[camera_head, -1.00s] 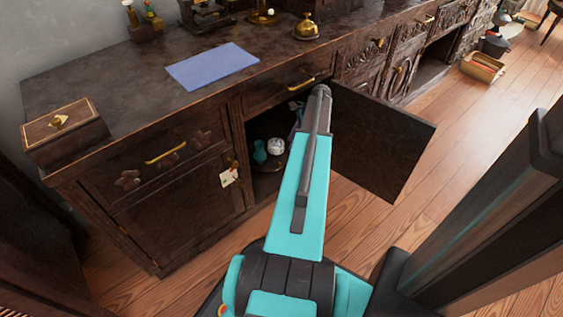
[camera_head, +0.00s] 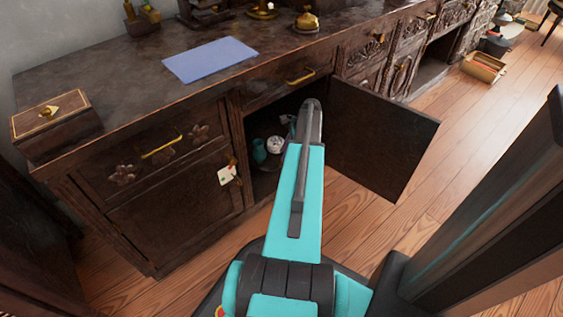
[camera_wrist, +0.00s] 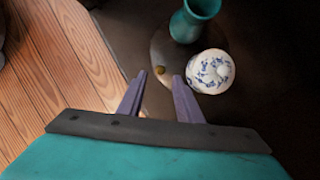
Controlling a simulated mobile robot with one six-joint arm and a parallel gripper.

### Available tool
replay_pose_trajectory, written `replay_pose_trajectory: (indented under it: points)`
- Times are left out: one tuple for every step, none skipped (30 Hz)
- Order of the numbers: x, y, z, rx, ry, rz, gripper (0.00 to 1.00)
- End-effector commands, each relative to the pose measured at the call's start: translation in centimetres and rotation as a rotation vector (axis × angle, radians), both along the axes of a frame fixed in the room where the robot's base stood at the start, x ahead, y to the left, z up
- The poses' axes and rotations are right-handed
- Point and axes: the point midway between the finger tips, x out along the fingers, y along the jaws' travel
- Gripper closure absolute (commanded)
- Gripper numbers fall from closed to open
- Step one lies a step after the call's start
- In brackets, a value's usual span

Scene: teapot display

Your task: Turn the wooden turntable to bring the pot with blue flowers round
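The white pot with blue flowers (camera_wrist: 212,72) stands on the dark round turntable (camera_wrist: 164,50) inside the open cabinet. It also shows in the head view (camera_head: 275,145), just left of my arm. A teal vase (camera_wrist: 195,20) stands beside the pot on the turntable, and it shows in the head view (camera_head: 259,150). The right fingertip is close to the pot; contact cannot be told. In the head view my arm hides the fingers.
The open cabinet door (camera_head: 380,140) stands to the right of my arm. The counter above holds a blue cloth (camera_head: 210,59), a wooden box (camera_head: 55,122) and a brass bell (camera_head: 306,20). Wooden floor lies in front.

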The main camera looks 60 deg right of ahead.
Motion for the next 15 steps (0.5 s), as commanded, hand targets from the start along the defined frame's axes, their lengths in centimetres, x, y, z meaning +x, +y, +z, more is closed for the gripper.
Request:
replay_pose_trajectory:
  points:
    - [0.3, 0.2, -1.1, 0.001, 0.001, 0.0, 0.68]
    - [0.4, 0.3, -1.5, 0.001, 0.001, 0.0, 0.68]
    - [0.5, 0.4, -2.0, 0.001, 0.001, 0.0, 0.68]
    - [0.7, 0.5, -2.3, 0.001, 0.001, 0.0, 0.68]
    - [0.8, 0.6, -2.7, 0.001, 0.001, 0.0, 0.68]
    - [1.0, 0.7, -3.2, 0.001, 0.001, 0.0, 0.68]
    - [1.1, 0.8, -3.5, 0.0, 0.0, 0.001, 0.68]
    - [1.2, 0.9, -3.8, 0.0, 0.0, 0.001, 0.68]
    - [1.3, 0.9, -4.1, 0.0, 0.0, 0.001, 0.68]
    - [1.4, 1.0, -4.3, 0.0, 0.0, 0.0, 0.68]
    - [1.4, 1.0, -4.5, 0.0, 0.0, 0.0, 0.68]
    - [1.5, 1.1, -4.7, 0.0, 0.0, 0.0, 0.68]
    - [1.6, 1.1, -4.8, 0.0, 0.0, 0.0, 0.68]
    - [1.6, 1.1, -4.9, 0.0, 0.0, 0.0, 0.68]
    - [1.6, 1.2, -5.0, 0.0, 0.0, 0.0, 0.68]
